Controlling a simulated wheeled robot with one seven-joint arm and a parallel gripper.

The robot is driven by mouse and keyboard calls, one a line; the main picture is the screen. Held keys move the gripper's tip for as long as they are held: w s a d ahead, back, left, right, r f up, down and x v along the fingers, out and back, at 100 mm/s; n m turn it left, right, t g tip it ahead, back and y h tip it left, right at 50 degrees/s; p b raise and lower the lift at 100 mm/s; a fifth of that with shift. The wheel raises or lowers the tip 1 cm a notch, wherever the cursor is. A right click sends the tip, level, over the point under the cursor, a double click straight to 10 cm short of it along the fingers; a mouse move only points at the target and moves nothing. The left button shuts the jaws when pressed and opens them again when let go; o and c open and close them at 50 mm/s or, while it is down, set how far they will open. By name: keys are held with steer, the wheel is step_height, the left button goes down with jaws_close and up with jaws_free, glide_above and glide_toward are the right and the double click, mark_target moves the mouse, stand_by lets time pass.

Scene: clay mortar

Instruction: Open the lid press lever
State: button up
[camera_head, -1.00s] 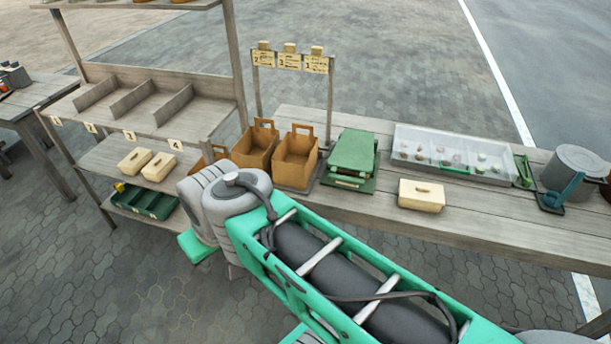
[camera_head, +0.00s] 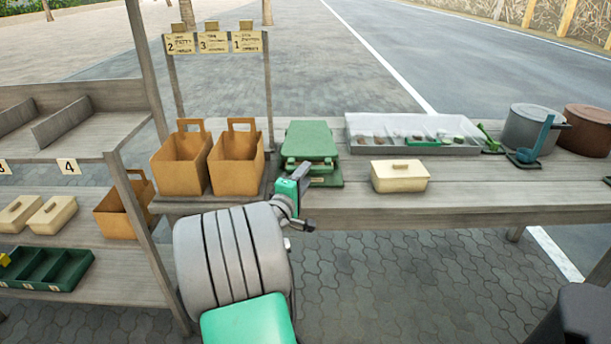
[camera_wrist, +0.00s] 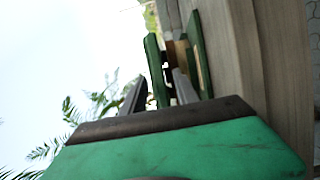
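The lid press (camera_head: 310,146) is a green device with an upper plate over a wider base. It stands at the table's front edge, right of the brown bags. I cannot pick out its lever for sure. My gripper (camera_head: 301,196) is just in front of the press, near the table edge. In the wrist view, my gripper (camera_wrist: 159,76) is open, with two dark fingers apart. The green upper plate of the press (camera_wrist: 153,58) shows between and beyond the fingertips, and the green base (camera_wrist: 196,52) lies further right. Contact cannot be told.
Two brown bags (camera_head: 236,163) stand left of the press. A cream lidded box (camera_head: 399,177) stands right of it. A clear tray (camera_head: 372,122), a grey pot (camera_head: 530,128) and a brown pot (camera_head: 588,130) are further right. A shelf post (camera_head: 148,160) rises at the left.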

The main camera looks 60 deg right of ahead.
steer(key=d, duration=0.6)
steer(key=shift+w+d+r, duration=0.1)
steer(key=shift+w+d, duration=0.1)
steer(key=shift+d, duration=0.15)
steer(key=shift+c, duration=0.2)
jaws_close()
stand_by(0.7)
